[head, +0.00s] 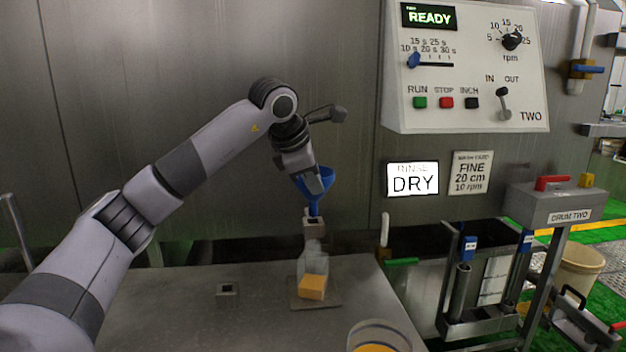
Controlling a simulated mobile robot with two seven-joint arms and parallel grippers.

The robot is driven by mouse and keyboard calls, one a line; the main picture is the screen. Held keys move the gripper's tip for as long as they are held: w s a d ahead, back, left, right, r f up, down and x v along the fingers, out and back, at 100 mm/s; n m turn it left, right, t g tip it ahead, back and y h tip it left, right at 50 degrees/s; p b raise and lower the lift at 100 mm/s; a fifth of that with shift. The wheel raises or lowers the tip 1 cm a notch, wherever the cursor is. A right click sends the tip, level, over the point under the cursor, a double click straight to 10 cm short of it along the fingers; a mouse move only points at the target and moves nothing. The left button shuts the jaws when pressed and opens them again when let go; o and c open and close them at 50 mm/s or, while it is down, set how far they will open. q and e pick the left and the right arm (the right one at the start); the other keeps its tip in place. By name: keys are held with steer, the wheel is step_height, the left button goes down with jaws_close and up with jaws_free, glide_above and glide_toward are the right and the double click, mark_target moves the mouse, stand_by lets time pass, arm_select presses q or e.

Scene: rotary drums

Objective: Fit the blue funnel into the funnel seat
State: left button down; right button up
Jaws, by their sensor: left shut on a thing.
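The blue funnel (328,178) is upright in the head view, left of the white control panel. My left gripper (314,182) is shut on its cone and partly covers it. The spout points down and meets the dark top opening of a small grey square block (314,229), which looks like the funnel seat. I cannot tell whether the spout tip is inside the opening or just above it. My right gripper is not in view.
The grey table (180,310) has a small square socket (227,291) on its left and a clear round container (378,338) at its front. The control panel (465,65) hangs at upper right, above a lit DRY sign (412,179). Tool holders stand right of the table.

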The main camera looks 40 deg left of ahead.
arm_select(q)
steer(key=shift+p, duration=0.7)
stand_by(1.1)
steer(key=shift+f+b, duration=1.65)
steer(key=shift+f, duration=0.8)
steer(key=c, duration=1.2)
jaws_free()
steer(key=shift+o, duration=0.2)
steer(key=shift+r, duration=0.15)
steer(key=v, duration=0.7)
